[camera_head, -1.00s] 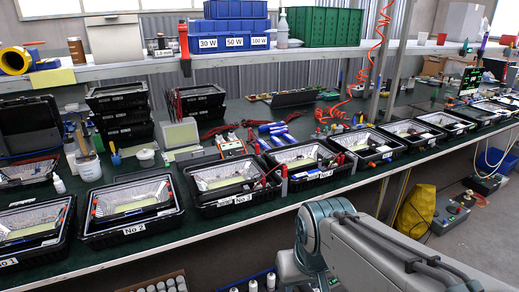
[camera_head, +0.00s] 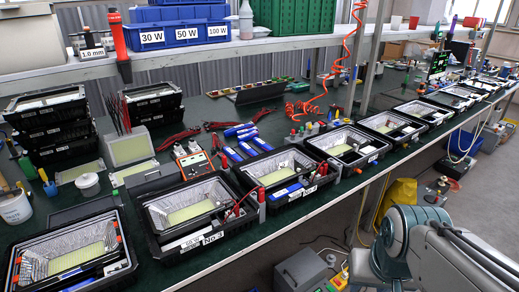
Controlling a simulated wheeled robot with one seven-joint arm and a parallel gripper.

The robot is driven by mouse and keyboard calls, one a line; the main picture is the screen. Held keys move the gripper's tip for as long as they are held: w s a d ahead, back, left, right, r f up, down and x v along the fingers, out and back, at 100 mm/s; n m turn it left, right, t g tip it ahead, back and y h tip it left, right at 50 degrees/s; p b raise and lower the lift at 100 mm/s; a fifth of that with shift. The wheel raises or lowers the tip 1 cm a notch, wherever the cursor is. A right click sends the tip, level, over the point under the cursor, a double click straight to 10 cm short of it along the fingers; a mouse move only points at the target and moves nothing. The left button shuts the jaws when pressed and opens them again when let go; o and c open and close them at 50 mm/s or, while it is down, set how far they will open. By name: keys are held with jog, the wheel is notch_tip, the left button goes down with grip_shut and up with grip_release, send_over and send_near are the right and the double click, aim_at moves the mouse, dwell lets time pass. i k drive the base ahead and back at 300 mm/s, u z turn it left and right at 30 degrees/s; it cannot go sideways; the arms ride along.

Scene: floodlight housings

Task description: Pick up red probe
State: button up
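A thin red probe or lead (camera_head: 240,200) shows at the right end of the open black housing labelled No 3 (camera_head: 165,252), beside dark leads. Its exact shape is too small to tell. An orange-edged multimeter (camera_head: 193,163) stands behind that housing. More red leads (camera_head: 178,139) lie on the bench behind the meter; I cannot tell whether they end in probes. My gripper is not in view. Only grey links of my arm show at the lower right, in front of the bench and well apart from the red probe.
Several open black housings line the front of the green bench (camera_head: 285,227). Blue tubes (camera_head: 241,145) lie behind them. A shelf (camera_head: 205,48) above holds blue bins (camera_head: 152,36) and a green crate (camera_head: 292,18). A grey box (camera_head: 300,272) stands below the bench.

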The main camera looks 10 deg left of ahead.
aim_at(225, 164)
jog(key=u, duration=0.35)
jog(key=i, duration=0.8)
jog(key=u, duration=0.7)
